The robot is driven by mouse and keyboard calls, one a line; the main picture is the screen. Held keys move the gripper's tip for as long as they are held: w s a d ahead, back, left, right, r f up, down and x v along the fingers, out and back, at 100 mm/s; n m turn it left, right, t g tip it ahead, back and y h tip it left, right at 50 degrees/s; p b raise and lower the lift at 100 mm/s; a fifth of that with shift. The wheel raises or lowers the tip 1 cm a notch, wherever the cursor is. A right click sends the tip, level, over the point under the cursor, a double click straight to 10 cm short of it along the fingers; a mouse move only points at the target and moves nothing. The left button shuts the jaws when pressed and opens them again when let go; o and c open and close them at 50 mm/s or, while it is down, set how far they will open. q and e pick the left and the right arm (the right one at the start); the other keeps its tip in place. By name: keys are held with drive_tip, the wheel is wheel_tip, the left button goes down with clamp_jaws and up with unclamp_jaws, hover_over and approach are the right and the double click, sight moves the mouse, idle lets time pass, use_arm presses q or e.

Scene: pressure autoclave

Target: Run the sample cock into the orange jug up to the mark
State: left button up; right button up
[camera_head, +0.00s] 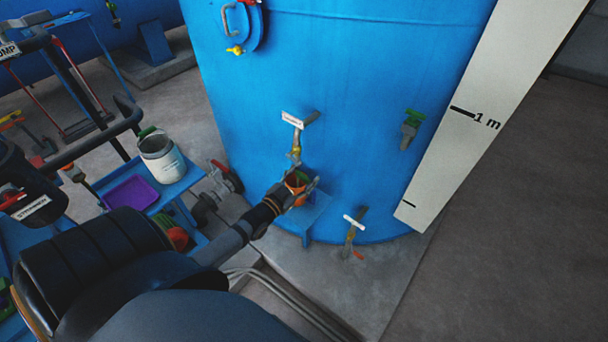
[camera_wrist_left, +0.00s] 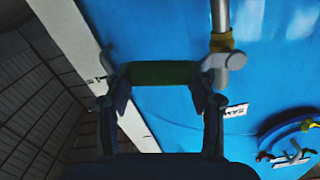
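The sample cock (camera_head: 296,150) is on the blue tank, with a white label (camera_head: 292,119) and a grey lever above its brass part. The orange jug (camera_head: 297,178) is below the cock, partly hidden by my left gripper (camera_head: 298,188). In the head view its grey fingertips stand apart at either side of the orange. In the left wrist view a dark green bar (camera_wrist_left: 160,74) spans the gap between the fingers (camera_wrist_left: 165,85); I cannot tell whether they press on it. The jug's mark and any liquid are not visible. My right gripper is out of view.
A blue bench at left bears a purple tray (camera_head: 131,193) and a white tub (camera_head: 162,157). A red-handled valve (camera_head: 222,180) is left of my gripper. Floor at far right is clear.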

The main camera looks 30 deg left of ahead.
use_arm(q)
drive_tip(key=shift+o, duration=0.6)
drive_tip(key=shift+s, duration=0.2)
drive_tip(key=s, duration=1.1)
drive_tip(key=shift+s+a, duration=0.25)
drive_tip(key=shift+a, duration=0.2)
idle(5.6)
